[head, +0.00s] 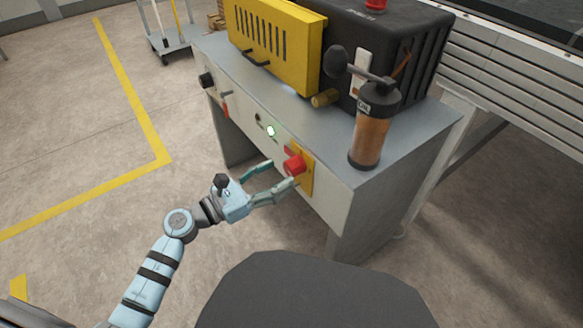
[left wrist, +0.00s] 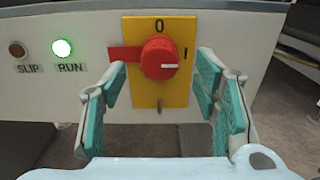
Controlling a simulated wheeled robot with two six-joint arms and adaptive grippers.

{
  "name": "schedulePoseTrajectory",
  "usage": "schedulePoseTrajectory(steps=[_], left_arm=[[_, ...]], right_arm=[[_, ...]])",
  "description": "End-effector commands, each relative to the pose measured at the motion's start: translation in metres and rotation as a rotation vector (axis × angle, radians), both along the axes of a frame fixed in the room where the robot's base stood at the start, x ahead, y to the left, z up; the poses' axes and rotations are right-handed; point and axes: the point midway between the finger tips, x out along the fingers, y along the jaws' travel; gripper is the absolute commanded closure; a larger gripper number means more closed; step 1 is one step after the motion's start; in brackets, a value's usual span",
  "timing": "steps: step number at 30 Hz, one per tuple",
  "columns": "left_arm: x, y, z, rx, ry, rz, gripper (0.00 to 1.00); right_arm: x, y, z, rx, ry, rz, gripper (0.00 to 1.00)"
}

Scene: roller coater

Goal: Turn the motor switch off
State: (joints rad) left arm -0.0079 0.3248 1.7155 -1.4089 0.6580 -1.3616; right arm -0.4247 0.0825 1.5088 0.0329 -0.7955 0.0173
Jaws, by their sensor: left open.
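The motor switch (left wrist: 160,58) is a red rotary knob on a yellow plate (left wrist: 147,22) marked 0 at the top and I at the right. Its white mark points right, toward the I side, and a red bar reaches out to its left. It also shows on the front panel in the head view (head: 294,164). My left gripper (head: 282,174) is open in front of the knob. In the left wrist view its teal-padded fingers stand to either side of the knob, apart from it as far as I can see. My right gripper is in neither view.
The green RUN lamp (left wrist: 62,48) is lit; the SLIP lamp (left wrist: 16,49) is dim. An amber bottle (head: 369,130) stands on the bench top (head: 330,138) near a yellow guard (head: 272,45).

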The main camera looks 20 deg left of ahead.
Motion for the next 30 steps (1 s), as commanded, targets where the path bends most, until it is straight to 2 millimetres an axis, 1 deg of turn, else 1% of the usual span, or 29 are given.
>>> schedulePoseTrajectory(steps=[1, 3, 6, 10, 17, 20, 24, 26, 27, 30], left_arm=[[0.010, -0.008, 0.000, -0.004, -0.003, 0.001, 0.44], [0.021, -0.017, -0.001, -0.003, 0.000, 0.000, 0.44], [0.032, -0.026, -0.002, -0.001, 0.000, 0.002, 0.44], [0.039, -0.032, -0.002, 0.000, 0.001, 0.001, 0.44], [0.040, -0.033, -0.002, 0.001, 0.002, 0.001, 0.44], [0.040, -0.032, -0.002, 0.001, 0.002, 0.001, 0.59], [0.040, -0.032, -0.002, 0.001, 0.002, 0.001, 0.81], [0.039, -0.032, -0.002, 0.001, 0.002, 0.001, 0.91], [0.039, -0.032, -0.002, 0.001, 0.002, 0.001, 0.92], [0.039, -0.032, -0.002, -0.001, 0.003, 0.002, 0.92]], right_arm=[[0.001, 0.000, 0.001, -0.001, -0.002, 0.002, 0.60], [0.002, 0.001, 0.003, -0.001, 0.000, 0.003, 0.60], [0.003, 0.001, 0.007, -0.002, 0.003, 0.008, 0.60], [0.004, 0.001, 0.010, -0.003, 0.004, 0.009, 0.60], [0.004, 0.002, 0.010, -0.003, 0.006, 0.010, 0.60], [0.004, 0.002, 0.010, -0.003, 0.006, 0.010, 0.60], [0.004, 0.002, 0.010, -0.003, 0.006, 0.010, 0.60], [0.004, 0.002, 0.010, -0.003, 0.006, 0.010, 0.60], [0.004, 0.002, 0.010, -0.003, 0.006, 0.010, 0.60], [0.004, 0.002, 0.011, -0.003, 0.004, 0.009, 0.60]])
